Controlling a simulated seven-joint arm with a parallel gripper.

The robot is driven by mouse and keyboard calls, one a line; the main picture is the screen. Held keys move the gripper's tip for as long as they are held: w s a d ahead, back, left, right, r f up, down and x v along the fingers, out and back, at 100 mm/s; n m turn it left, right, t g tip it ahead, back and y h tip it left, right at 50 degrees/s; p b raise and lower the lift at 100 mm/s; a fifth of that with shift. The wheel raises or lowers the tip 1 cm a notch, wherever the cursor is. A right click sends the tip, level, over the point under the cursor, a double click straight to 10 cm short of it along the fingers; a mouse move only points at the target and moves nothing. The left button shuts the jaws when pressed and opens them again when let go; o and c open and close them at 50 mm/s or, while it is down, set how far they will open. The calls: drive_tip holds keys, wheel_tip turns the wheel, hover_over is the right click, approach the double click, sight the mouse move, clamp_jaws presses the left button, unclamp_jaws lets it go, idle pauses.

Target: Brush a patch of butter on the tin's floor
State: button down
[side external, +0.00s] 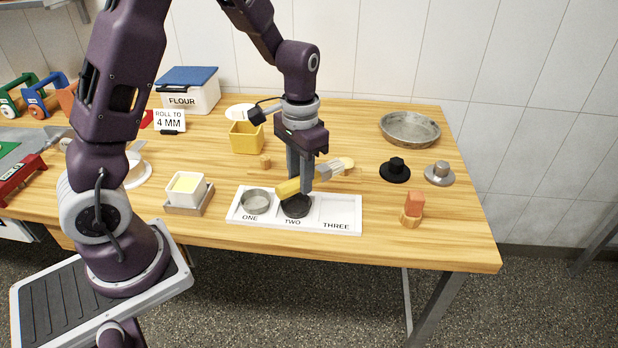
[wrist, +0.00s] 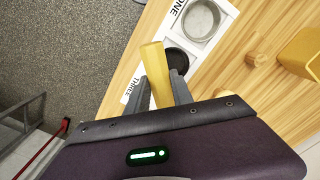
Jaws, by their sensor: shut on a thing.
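My gripper (side external: 303,187) is shut on a brush with a yellow end (side external: 288,188), a grey middle and a pale tip (side external: 345,163). The brush is tilted above a white tray; its yellow end also shows between the fingers in the wrist view (wrist: 155,62). A small round grey tin (side external: 255,202) sits in the tray's slot ONE, also in the wrist view (wrist: 201,20). A dark round piece (side external: 297,208) is in slot TWO, partly hidden by the brush. A larger round metal tin (side external: 409,127) stands at the back right. Butter (side external: 186,184) lies in a white dish at left.
The white tray (side external: 342,212) has a bare slot THREE. At right are a black knobbed disc (side external: 395,170), a grey knobbed disc (side external: 440,173) and an orange-topped tool (side external: 412,207). A yellow tub (side external: 246,138) and a flour bin (side external: 190,97) stand behind. The table's right front corner is clear.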

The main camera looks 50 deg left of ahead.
drive_tip(key=s+a+r+m+g+y, duration=0.1)
drive_tip(key=s+a+r+g, duration=0.45)
drive_tip(key=s+a, duration=0.55)
drive_tip(key=s+a+r+m+g, duration=0.1)
drive_tip(key=s+a+r+g, duration=0.45)
drive_tip(key=s+a, duration=0.55)
wheel_tip(320, 180, down, 6)
drive_tip(key=shift+w+f, duration=0.15)
drive_tip(key=shift+w, duration=0.05)
drive_tip(key=shift+d+f, duration=0.1)
drive_tip(key=shift+f, duration=0.5)
idle(0.5)
wheel_tip(320, 180, up, 7)
idle(0.6)
